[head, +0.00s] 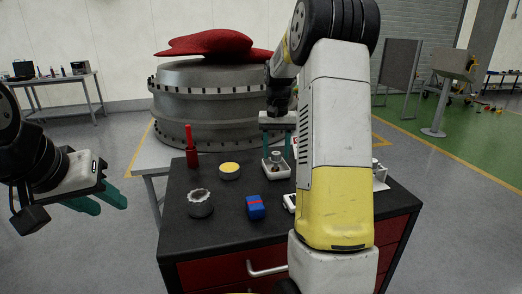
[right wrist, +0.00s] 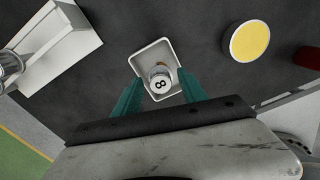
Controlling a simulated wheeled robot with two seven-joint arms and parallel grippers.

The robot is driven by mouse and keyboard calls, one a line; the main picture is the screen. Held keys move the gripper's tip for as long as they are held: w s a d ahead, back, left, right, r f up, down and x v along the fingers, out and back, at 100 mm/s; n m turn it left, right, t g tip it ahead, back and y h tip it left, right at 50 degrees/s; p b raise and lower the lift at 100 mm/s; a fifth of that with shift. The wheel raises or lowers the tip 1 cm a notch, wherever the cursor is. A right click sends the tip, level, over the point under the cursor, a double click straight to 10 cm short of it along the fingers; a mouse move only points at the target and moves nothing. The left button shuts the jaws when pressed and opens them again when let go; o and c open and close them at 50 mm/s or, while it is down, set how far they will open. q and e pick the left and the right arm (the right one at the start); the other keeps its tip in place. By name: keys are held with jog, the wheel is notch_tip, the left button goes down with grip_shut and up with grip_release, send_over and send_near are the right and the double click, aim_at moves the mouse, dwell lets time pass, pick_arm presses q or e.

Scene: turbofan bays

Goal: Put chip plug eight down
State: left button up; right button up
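Chip plug eight (right wrist: 160,84) is a small light cylinder with a black 8 on its top. It stands in a small white square tray (right wrist: 146,56), which sits on the dark cart top; plug (head: 276,155) and tray (head: 269,173) also show in the head view. My right gripper (right wrist: 161,80) is above the tray with its teal fingers spread on either side of the plug, with visible gaps to it. My left gripper (head: 112,208) is open and empty, out to the left of the cart.
A large engine casing (head: 205,100) stands behind. My right arm hides the cart's right part.

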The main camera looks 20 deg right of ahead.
aim_at(276, 153)
notch_tip(276, 153, up, 12)
jog(key=s+a+r+n+t+y, duration=0.1)
jog(key=s+a+r, duration=0.15)
jog(key=s, duration=0.35)
jog(key=s+a+r+n+t, duration=0.1)
jog(key=s+a+t, duration=0.1)
jog(key=s+a, duration=0.3)
jog(key=s+a+f+t, duration=0.1)
jog(key=s+a+f, duration=0.1)
jog(key=s, duration=0.3)
jog(key=s+a+f+n+t, duration=0.1)
jog(key=s+a+f, duration=0.1)
jog(key=s, duration=0.3)
jog(key=s+a+f+n+t+y, duration=0.1)
jog(key=s+a+f, duration=0.1)
jog(key=s, duration=0.3)
jog(key=shift+s+a+f, duration=0.25)
jog(key=shift+a+f, duration=0.05)
